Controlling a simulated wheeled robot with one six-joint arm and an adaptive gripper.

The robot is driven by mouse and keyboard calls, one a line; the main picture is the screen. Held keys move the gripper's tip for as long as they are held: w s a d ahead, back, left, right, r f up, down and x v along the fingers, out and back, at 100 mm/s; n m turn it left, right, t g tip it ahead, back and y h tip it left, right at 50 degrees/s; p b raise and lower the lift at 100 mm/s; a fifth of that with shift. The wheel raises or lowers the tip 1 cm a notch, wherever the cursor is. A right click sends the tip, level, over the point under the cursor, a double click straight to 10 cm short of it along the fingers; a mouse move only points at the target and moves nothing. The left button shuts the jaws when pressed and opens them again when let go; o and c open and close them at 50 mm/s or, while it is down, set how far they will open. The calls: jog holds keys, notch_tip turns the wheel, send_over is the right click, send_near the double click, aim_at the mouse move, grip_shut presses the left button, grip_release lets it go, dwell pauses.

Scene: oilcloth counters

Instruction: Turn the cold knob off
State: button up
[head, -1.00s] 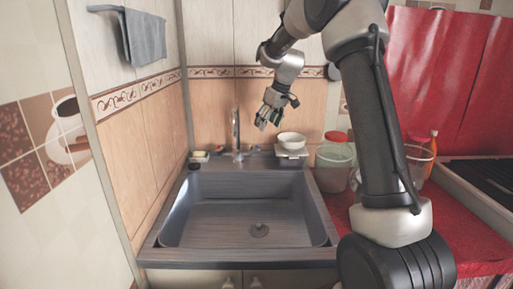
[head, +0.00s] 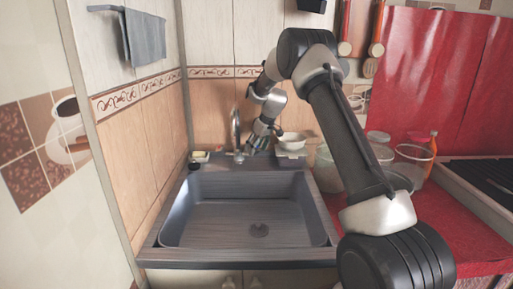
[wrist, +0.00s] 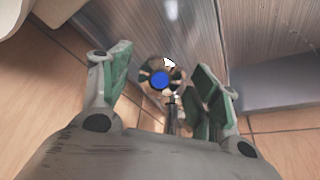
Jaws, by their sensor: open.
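The cold knob (wrist: 160,79), with a round blue centre and metal lobes around it, shows in the wrist view between my open fingers. My gripper (wrist: 160,85) has one green-padded finger on each side of it; I cannot tell whether either touches it. In the head view my gripper (head: 256,143) is low behind the sink, just right of the faucet (head: 236,130), and hides the knob there. Part of the faucet's metal body seems to show beside the knob in the wrist view.
The grey sink (head: 170,215) is empty in front of the faucet. A white bowl (head: 291,138) stands close to the right of my gripper. Glass jars (head: 327,172) stand farther right on the red counter. A sponge (head: 200,156) lies at the back left corner.

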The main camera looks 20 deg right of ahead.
jog(key=c, duration=1)
jog(key=shift+m+g, duration=0.3)
jog(key=shift+m, duration=1.4)
jog(key=o, duration=1)
jog(key=v, duration=1.2)
jog(key=shift+d, duration=0.2)
